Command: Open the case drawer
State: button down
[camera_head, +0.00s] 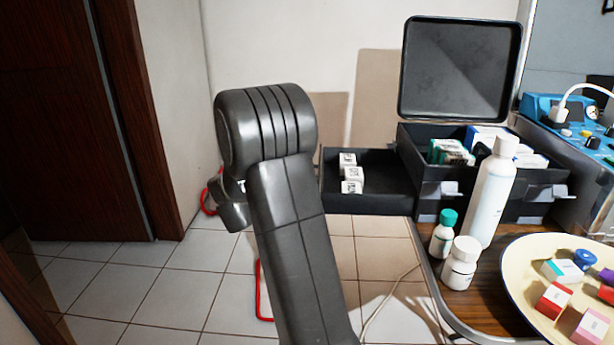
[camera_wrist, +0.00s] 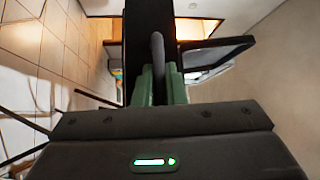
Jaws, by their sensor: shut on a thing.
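The black case (camera_head: 478,182) stands on the table at the right of the head view, its lid (camera_head: 459,70) raised. Its black drawer (camera_head: 370,204) sticks out to the left, open, with several small white boxes (camera_head: 352,174) inside. In the wrist view the dark drawer (camera_wrist: 150,22) lies straight ahead, with a grey handle (camera_wrist: 158,55) on its end. My gripper (camera_wrist: 160,84) has green fingers on either side of the handle and is shut on it. In the head view my arm hides the fingers and the handle.
A tall white bottle (camera_head: 490,195), a green-capped bottle (camera_head: 444,233) and a white jar (camera_head: 460,263) stand in front of the case. A cream tray (camera_head: 520,262) with coloured boxes is at the right. Tiled floor (camera_head: 160,280) is open at the left.

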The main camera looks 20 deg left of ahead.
jog(key=c, duration=1.8)
grip_release()
jog(key=shift+o, duration=0.2)
jog(key=p+v, duration=0.2)
jog(key=v, duration=1.2)
jog(key=shift+p, duration=0.3)
jog(key=shift+w+d+f, duration=0.1)
jog(key=b+x, duration=0.2)
jog(key=x, duration=1.2)
jog(key=shift+b, duration=0.3)
